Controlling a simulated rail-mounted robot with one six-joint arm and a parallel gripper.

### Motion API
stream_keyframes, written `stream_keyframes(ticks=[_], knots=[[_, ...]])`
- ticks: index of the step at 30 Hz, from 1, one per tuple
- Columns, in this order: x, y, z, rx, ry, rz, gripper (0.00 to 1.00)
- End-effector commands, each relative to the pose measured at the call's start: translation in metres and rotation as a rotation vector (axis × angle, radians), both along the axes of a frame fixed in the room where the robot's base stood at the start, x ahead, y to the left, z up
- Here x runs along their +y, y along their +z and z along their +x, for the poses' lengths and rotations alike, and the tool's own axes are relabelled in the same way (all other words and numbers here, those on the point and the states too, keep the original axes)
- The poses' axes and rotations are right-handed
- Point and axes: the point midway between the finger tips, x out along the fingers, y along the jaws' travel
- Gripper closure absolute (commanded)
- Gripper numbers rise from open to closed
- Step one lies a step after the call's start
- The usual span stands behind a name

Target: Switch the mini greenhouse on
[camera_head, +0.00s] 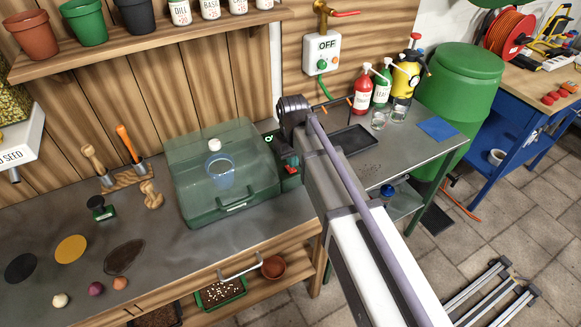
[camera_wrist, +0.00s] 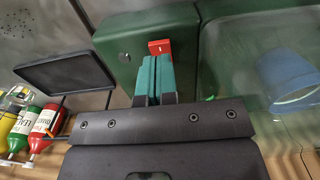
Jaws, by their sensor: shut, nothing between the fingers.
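The mini greenhouse (camera_head: 190,200) stands on the grey bench, with a green base and a clear lid over a blue cup. A dark green control box (camera_head: 291,180) is at its right side, with a small red switch (camera_head: 291,170). In the wrist view the box (camera_wrist: 118,42) carries the red switch (camera_wrist: 159,47), which has a pale mark. My gripper (camera_wrist: 153,62) has its teal fingers together and empty. The fingertips are right by the switch and overlap its lower edge in the picture. I cannot tell whether they touch it.
A wall box (camera_head: 321,52) reading OFF hangs behind the bench. A black tray (camera_head: 352,139) and several bottles stand to the right. Wooden-handled tools (camera_head: 127,143) stand left of the greenhouse.

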Motion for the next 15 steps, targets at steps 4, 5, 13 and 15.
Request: stream_keyframes(ticks=[4,5,13,15], knots=[[0.0,0.0,0.0,0.0,0.0,0.0,1.0],[0.0,0.0,0.0,0.0,0.0,0.0,1.0],[0.0,-0.0026,0.0,0.0,0.0,0.0,1.0],[0.0,-0.0038,0.0,0.0,0.0,0.0,1.0]])
